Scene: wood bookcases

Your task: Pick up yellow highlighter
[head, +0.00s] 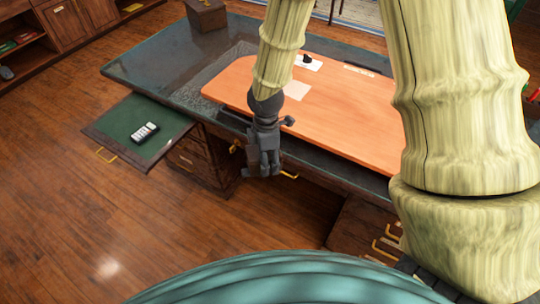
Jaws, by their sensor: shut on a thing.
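My gripper (263,163) hangs in front of the desk's near edge, pointing down. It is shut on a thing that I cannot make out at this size. No yellow highlighter can be clearly told in the head view.
A dark desk (150,70) with an orange top panel (340,110) stands ahead. A pulled-out green leaf (125,118) holds a light handset (145,132). A brown box (206,14) sits at the back. Open wood floor (60,190) lies at left.

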